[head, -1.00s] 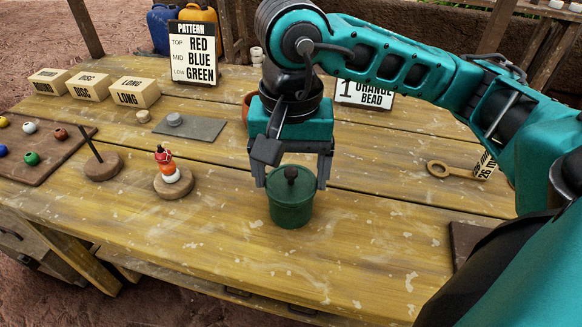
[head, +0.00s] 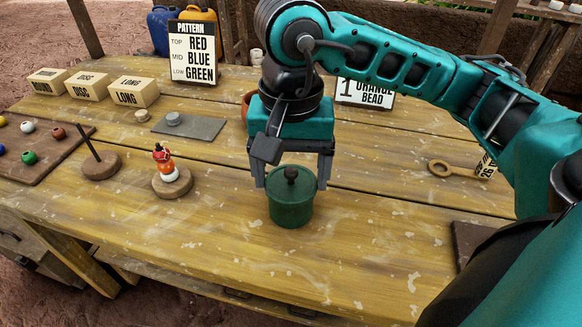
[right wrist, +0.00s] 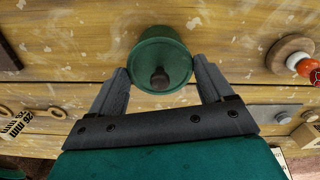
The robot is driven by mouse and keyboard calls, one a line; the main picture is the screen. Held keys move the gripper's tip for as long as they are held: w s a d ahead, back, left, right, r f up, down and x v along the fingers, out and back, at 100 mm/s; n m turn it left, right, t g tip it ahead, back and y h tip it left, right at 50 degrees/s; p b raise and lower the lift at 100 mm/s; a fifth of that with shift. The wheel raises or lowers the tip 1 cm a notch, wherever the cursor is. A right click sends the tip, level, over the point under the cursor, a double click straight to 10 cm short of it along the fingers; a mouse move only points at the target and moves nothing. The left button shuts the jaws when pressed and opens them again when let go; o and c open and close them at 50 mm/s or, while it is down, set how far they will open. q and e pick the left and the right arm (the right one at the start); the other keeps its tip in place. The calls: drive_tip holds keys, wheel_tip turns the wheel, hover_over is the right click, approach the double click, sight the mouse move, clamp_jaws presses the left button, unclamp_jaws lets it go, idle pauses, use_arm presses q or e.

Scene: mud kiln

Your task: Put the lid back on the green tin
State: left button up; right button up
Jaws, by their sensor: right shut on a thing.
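The green tin (head: 291,211) stands upright on the wooden table. Its green lid (head: 305,181), with a dark round knob (head: 291,174), sits on top and looks about level. Whether it is fully seated I cannot tell. My right gripper (head: 292,184) reaches down from behind, one finger on each side of the lid, shut on it. In the right wrist view the lid (right wrist: 160,52) lies between the fingertips (right wrist: 162,75), and its knob points toward the camera. My left gripper is not in view.
To the left stand a wooden base with stacked beads (head: 171,182), an empty peg base (head: 101,165) and a bead tray (head: 35,165). A grey plate (head: 190,127) and labelled blocks (head: 133,91) lie behind. A ring-ended gauge (head: 455,168) lies right. The table in front is clear.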

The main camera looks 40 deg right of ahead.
drive_tip(key=shift+b, duration=0.4)
idle(0.6)
drive_tip(key=o, duration=0.9)
drive_tip(key=shift+r+p, duration=2.15)
drive_tip(key=shift+r, duration=1.35)
drive_tip(key=shift+c, duration=0.6)
clamp_jaws()
